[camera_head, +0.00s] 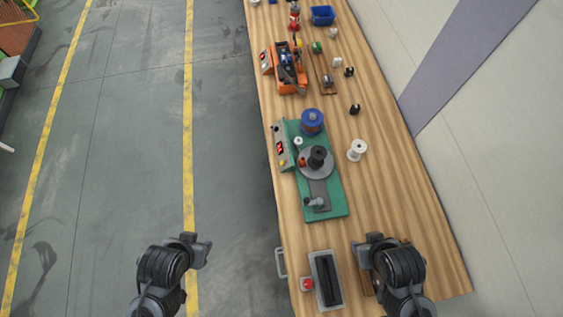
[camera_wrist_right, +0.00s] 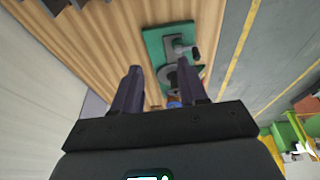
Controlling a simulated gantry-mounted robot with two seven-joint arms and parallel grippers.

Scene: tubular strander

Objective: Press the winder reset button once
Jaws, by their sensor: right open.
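The winder stands mid-table in the head view, on a green base (camera_head: 334,203) with a dark spool (camera_head: 318,155) on a grey disc and a crank at its near end. A grey control panel (camera_head: 280,142) with a red display runs along its left side. A small yellow spot, possibly a button (camera_head: 282,163), is at the panel's near end; its label is unreadable. My right gripper (camera_head: 374,244) is over the table's near right part, apart from the winder. In the right wrist view its fingers (camera_wrist_right: 161,75) are spread and empty. My left gripper (camera_head: 197,245) is over the floor, its jaws unclear.
A grey box with a dark slot (camera_head: 316,270) and a red button (camera_head: 307,284) are at the table's near end. A white spool (camera_head: 357,150) stands right of the winder, a blue spool (camera_head: 312,120) at its far end. An orange machine (camera_head: 290,82) is farther back. A wall bounds the right.

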